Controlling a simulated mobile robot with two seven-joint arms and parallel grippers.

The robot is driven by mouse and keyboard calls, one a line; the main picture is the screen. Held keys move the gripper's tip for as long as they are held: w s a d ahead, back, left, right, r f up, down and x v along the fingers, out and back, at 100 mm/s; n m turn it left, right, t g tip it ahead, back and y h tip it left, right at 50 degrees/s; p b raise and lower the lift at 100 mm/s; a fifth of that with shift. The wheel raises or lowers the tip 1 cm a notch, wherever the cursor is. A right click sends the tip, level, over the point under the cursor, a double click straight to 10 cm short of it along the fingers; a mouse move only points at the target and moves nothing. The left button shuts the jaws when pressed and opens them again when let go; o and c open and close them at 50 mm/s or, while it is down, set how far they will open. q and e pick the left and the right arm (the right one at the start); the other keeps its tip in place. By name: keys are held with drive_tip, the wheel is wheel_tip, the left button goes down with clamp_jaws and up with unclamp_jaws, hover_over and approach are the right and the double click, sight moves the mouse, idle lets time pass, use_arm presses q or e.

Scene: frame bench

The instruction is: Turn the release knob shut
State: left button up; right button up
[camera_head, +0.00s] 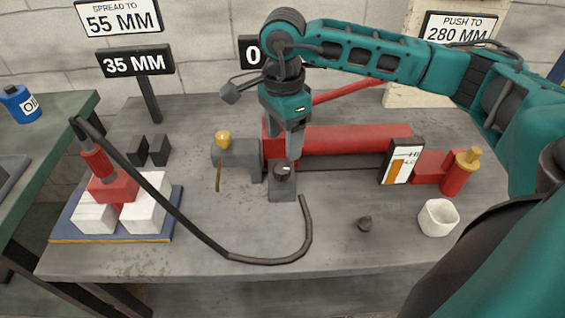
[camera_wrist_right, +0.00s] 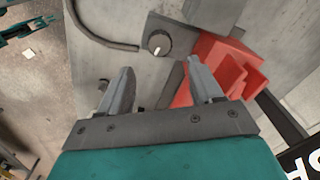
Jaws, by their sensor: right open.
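The release knob (camera_head: 283,170) is a dark round cap with a pale mark on a grey block near the middle of the bench. In the right wrist view the knob (camera_wrist_right: 158,43) lies just beyond the fingertips, roughly in line with the gap between them. My right gripper (camera_head: 295,149) points down above and slightly behind the knob. Its two fingers stand apart and empty in the wrist view (camera_wrist_right: 158,70). No contact with the knob is visible. My left gripper is not in view.
A red pump cylinder (camera_head: 345,139) runs behind the knob, with a gauge card (camera_head: 401,162) to its right. A black hose (camera_head: 265,261) curves around in front. A red jack (camera_head: 113,187) stands left.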

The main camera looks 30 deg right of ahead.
sight(283, 167)
wheel_tip(283, 167, down, 6)
drive_tip(key=shift+f+b, duration=0.2)
drive_tip(key=shift+b, duration=0.1)
drive_tip(key=shift+f, duration=0.6)
drive_tip(key=shift+c, duration=0.3)
drive_tip(key=c, duration=1)
